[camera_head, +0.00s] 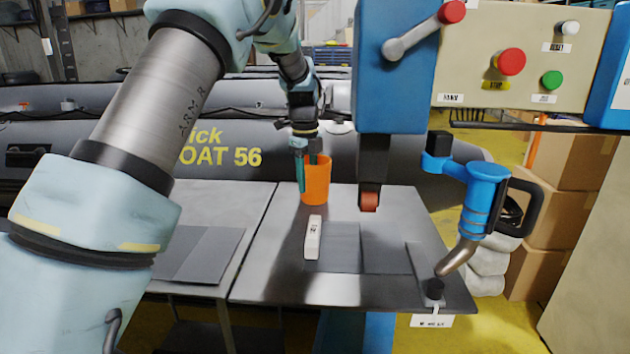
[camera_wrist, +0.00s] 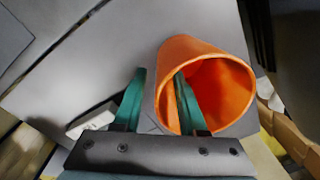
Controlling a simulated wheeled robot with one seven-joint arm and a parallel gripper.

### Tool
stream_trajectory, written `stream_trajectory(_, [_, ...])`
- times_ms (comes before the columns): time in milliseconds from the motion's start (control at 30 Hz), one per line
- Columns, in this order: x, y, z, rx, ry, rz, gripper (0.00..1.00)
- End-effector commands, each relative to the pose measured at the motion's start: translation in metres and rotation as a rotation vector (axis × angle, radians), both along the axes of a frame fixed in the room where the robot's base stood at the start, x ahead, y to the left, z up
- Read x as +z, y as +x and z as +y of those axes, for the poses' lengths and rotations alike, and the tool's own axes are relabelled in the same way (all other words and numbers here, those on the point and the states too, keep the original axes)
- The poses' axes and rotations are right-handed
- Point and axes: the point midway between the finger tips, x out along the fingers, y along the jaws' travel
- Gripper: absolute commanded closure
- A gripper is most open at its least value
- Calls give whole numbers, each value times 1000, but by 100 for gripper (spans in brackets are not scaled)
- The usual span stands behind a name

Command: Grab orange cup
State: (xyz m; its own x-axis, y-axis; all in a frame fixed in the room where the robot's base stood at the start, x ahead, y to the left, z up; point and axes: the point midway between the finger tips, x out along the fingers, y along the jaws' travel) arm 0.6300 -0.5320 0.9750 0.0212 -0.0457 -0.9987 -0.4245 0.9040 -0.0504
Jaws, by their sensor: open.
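The orange cup (camera_head: 316,183) stands upright on the grey work table near its back edge. My gripper (camera_head: 308,172) is at the cup, pointing down, with its green fingers apart. In the wrist view the cup (camera_wrist: 208,56) has its open mouth towards the camera. One finger of my gripper (camera_wrist: 160,95) is inside the cup's mouth and the other is outside, to the left of it. The cup's near wall lies between the two fingers. I cannot tell whether either finger touches it.
A white box-shaped object (camera_head: 313,237) lies on the table in front of the cup. A blue machine head (camera_head: 398,75) hangs to the right, with a blue handled tool (camera_head: 483,200) beyond it. A grey inflatable boat (camera_head: 232,140) lies behind the table.

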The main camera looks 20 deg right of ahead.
Motion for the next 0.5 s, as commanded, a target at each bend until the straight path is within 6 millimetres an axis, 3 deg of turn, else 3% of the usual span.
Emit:
stream_trajectory(200, [-25,0,0,-1,2,1,59])
stream_trajectory(500, [-29,1,0,0,0,-1,62])
